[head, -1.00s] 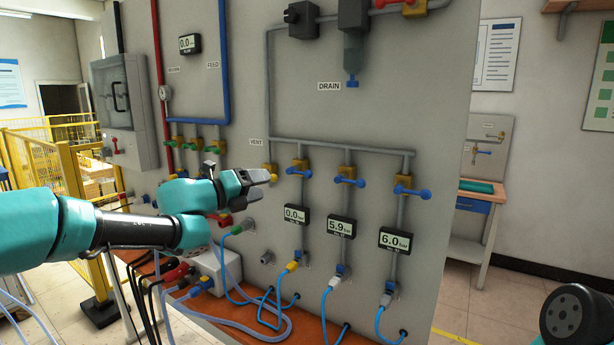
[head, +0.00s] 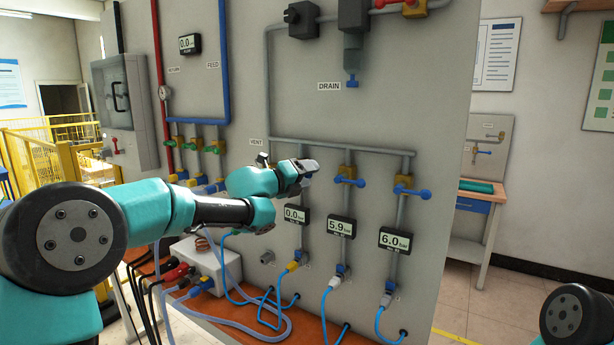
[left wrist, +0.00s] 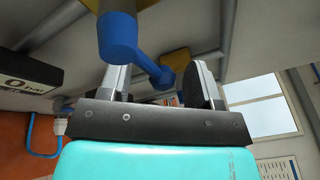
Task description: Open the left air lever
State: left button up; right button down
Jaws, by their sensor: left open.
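The left air lever, blue, is hidden behind my left gripper (head: 306,168) in the head view, above the 0.0 readout (head: 295,214). In the left wrist view a blue lever (left wrist: 120,38) comes down from the top, and its rounded end lies between the two fingers of my left gripper (left wrist: 160,82). The fingers are open, with visible space beside the lever; contact cannot be told. The middle blue lever (head: 349,181) and the right blue lever (head: 412,192) stand clear to the right, on yellow valves. My right gripper is out of view.
The grey panel (head: 330,115) carries a horizontal pipe (head: 340,146) above the valves. Below are the 5.9 readout (head: 341,228), the 6.0 readout (head: 396,240) and several blue hoses. A white box (head: 205,262) stands at the lower left.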

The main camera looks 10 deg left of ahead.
pick_arm(q)
jog(key=shift+w, duration=0.1)
jog(key=shift+c, duration=0.4)
grip_shut()
